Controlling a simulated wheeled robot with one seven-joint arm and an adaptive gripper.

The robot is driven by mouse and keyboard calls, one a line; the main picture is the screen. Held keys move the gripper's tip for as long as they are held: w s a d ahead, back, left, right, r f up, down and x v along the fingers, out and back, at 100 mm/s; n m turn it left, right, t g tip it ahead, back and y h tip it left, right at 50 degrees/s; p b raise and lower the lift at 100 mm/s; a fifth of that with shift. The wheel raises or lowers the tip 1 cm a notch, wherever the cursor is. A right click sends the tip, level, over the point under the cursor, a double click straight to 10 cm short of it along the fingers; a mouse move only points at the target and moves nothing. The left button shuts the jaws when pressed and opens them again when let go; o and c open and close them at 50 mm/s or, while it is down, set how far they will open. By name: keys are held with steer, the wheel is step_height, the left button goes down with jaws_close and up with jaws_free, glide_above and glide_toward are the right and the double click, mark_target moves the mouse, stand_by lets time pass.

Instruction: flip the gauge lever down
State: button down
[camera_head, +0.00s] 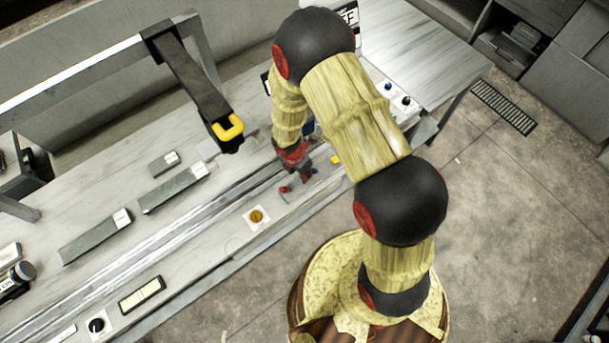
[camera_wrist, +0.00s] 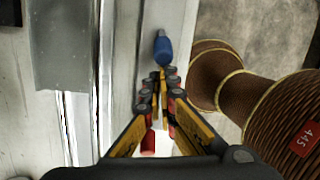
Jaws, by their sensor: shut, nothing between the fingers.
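A blue-capped lever (camera_wrist: 163,47) stands out just beyond my fingertips in the wrist view, over a pale metal strip. A red cylindrical piece (camera_wrist: 148,143) shows below the left finger. No label is readable, so I cannot tell which of them is the gauge lever. My gripper (camera_wrist: 166,76) is shut and empty, its tips close to the blue cap; contact is unclear. In the head view my gripper (camera_head: 296,158) is low over the bench's front strip, beside a small red knob (camera_head: 283,189). My arm hides part of this area.
The long bench (camera_head: 110,205) carries a metal rail and grey blocks. An orange button (camera_head: 257,216) is left of my gripper. A dark overhead arm with a yellow end (camera_head: 229,128) hangs over the bench. A panel with several knobs (camera_head: 406,101) is at right. Floor at right is open.

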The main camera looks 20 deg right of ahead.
steer(key=shift+d+r+p, duration=0.2)
steer(key=shift+r+p, duration=0.1)
steer(key=shift+w+d+r+p, duration=0.2)
steer(key=shift+d+r+p, duration=0.25)
steer(key=shift+p, duration=0.1)
steer(key=shift+w+d+r+p, duration=0.15)
steer(key=shift+d+r+p, duration=0.2)
steer(key=shift+d+p, duration=0.15)
steer(key=shift+w+d+r+p, duration=0.15)
steer(key=shift+d+r+p, duration=0.05)
steer(key=shift+d+p, duration=0.25)
steer(key=shift+w+d+r+p, duration=0.15)
steer(key=shift+d+p, duration=0.15)
steer(key=shift+d, duration=0.1)
steer(key=shift+w+d, duration=0.15)
steer(key=shift+d, duration=0.3)
steer(key=shift+r, duration=0.15)
steer(key=shift+r+p, duration=0.7)
steer(key=shift+p, duration=0.2)
